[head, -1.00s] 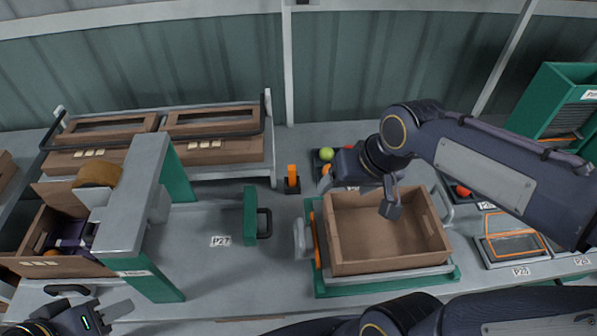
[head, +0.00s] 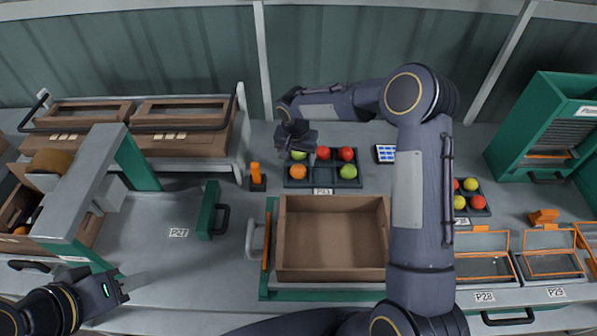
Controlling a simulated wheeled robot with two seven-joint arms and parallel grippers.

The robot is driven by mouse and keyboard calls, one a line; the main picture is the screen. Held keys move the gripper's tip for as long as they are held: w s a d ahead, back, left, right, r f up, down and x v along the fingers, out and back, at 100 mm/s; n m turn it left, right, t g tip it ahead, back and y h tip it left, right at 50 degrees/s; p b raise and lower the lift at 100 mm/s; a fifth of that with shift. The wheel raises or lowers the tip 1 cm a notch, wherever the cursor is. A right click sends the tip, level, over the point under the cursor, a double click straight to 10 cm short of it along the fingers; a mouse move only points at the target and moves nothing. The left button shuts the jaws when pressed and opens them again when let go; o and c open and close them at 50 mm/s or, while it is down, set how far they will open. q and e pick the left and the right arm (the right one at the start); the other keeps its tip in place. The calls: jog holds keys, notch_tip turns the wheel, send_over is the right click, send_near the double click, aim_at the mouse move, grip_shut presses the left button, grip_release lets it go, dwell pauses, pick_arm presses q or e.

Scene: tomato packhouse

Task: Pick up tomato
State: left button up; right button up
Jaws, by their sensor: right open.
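A dark tray (head: 322,182) at the back middle holds several tomatoes in its compartments: two red tomatoes (head: 323,153) (head: 346,154), a green tomato (head: 348,171), an orange tomato (head: 298,171) and a yellow-green tomato (head: 299,155) partly hidden by my gripper. My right gripper (head: 294,152) is open over the tray's back left corner, close to the yellow-green tomato; its fingertips are hard to make out. My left gripper (head: 128,284) is low at the left, away from the tomatoes; whether it is open is unclear.
An empty brown crate (head: 333,273) stands in front of the tray. A second tomato tray (head: 480,211) is at the right, partly behind my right arm. An orange-topped stand (head: 257,177) and a green handled block (head: 208,209) are to the left.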

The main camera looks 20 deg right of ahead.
aim_at(298, 167)
jog(key=f, duration=0.4)
jog(key=f+b, duration=0.1)
jog(key=f, duration=0.1)
jog(key=shift+w+d+f, duration=0.25)
jog(key=shift+w, duration=0.15)
jog(key=c, duration=0.8)
